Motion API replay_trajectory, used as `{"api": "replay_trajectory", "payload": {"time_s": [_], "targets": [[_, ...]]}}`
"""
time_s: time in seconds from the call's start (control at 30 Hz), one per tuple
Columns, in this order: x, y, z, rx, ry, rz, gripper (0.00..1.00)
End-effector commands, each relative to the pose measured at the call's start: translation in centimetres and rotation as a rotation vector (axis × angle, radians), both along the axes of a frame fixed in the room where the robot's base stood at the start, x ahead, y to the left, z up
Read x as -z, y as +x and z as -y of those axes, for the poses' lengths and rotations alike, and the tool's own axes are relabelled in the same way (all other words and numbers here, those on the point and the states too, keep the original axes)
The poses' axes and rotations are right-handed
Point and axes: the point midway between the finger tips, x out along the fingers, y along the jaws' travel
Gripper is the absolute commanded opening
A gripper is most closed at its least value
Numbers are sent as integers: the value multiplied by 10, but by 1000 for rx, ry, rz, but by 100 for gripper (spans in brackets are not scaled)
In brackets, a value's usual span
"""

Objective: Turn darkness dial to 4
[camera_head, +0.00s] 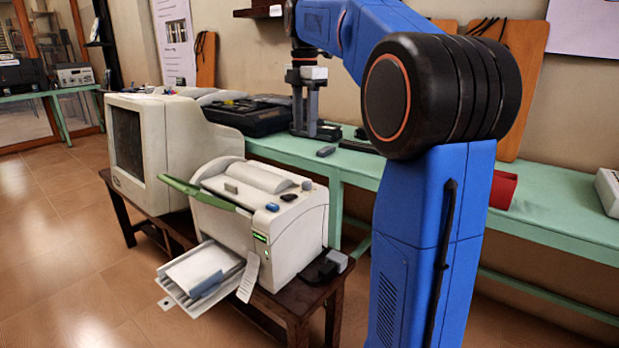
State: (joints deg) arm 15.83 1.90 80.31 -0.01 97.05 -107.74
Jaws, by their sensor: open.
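A beige desktop printer or copier (262,232) stands on a dark wooden table, with an open green-edged flap and a paper tray at its front. On its top are a small blue part (272,207), a dark oval part (289,197) and another dark part (307,185). I cannot tell which, if any, is the darkness dial, and no number can be read. My gripper (305,108) points down above and behind the printer, over the green bench. It is open, with no object visible between the fingers, and clear of the printer.
A beige CRT monitor (150,150) stands left of the printer on the wooden table (318,300). A black device (250,115) and small dark items lie on the green bench (560,215) behind. Open tiled floor (60,230) is at left.

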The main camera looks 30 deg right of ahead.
Motion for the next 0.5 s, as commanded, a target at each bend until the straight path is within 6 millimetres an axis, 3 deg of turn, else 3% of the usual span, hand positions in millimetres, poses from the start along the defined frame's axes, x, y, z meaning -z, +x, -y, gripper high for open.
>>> {"api": "replay_trajectory", "payload": {"time_s": [0.27,0.5], "targets": [[4,8,8,-55,4,-15,42],[40,8,7,-54,4,-15,42]]}}
